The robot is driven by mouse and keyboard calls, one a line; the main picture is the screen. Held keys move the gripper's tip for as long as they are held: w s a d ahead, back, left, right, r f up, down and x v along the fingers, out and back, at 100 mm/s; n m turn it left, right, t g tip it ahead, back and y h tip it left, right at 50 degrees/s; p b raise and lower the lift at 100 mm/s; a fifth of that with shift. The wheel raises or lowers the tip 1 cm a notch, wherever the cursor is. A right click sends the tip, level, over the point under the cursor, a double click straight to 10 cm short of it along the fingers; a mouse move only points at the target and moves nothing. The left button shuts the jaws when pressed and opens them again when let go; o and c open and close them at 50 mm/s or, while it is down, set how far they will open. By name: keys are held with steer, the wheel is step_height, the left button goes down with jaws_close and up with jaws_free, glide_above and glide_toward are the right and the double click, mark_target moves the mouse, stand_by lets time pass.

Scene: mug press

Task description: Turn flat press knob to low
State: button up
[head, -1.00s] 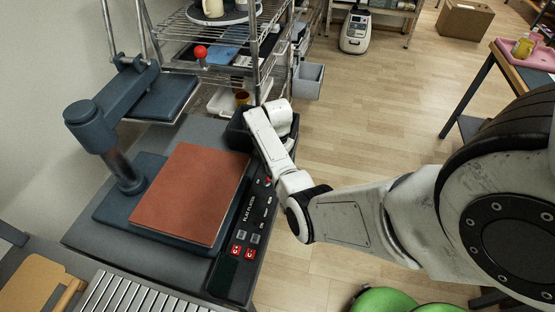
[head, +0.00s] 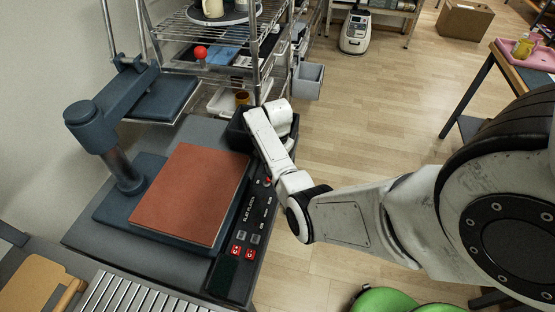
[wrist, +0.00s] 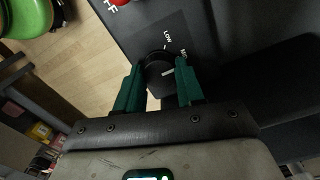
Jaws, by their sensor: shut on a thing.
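The flat press (head: 125,205) stands on the bench at the left, with its control panel (head: 238,262) along the front right side. In the wrist view, a round black knob (wrist: 157,64) sits between the two green fingers of my gripper (wrist: 159,67), which are shut on it. A short white mark on the knob points to the right, toward the partly hidden label beside LOW rather than straight at LOW. The LOW label (wrist: 168,34) is printed just beyond the knob. In the head view my wrist and arm hide the knob and fingertips.
A reddish-brown pad (head: 190,195) lies on the press bed. A wire shelf (head: 225,65) stands behind it, with a grey bin (head: 308,82) at its side. Red switches (head: 236,250) sit lower on the panel. Open wooden floor lies to the right.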

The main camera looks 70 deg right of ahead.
steer(key=n+p, duration=0.1)
steer(key=n, duration=0.3)
steer(key=shift+r+n+p, duration=0.1)
steer(key=shift+n+p, duration=0.25)
steer(key=shift+n, duration=0.05)
steer(key=n+p, duration=0.1)
steer(key=n, duration=0.3)
steer(key=shift+w+n, duration=0.1)
steer(key=shift+n, duration=0.3)
steer(key=o, duration=1)
steer(key=shift+o, duration=0.2)
step_height(320, 180, up, 11)
steer(key=shift+f, duration=0.2)
stand_by(0.3)
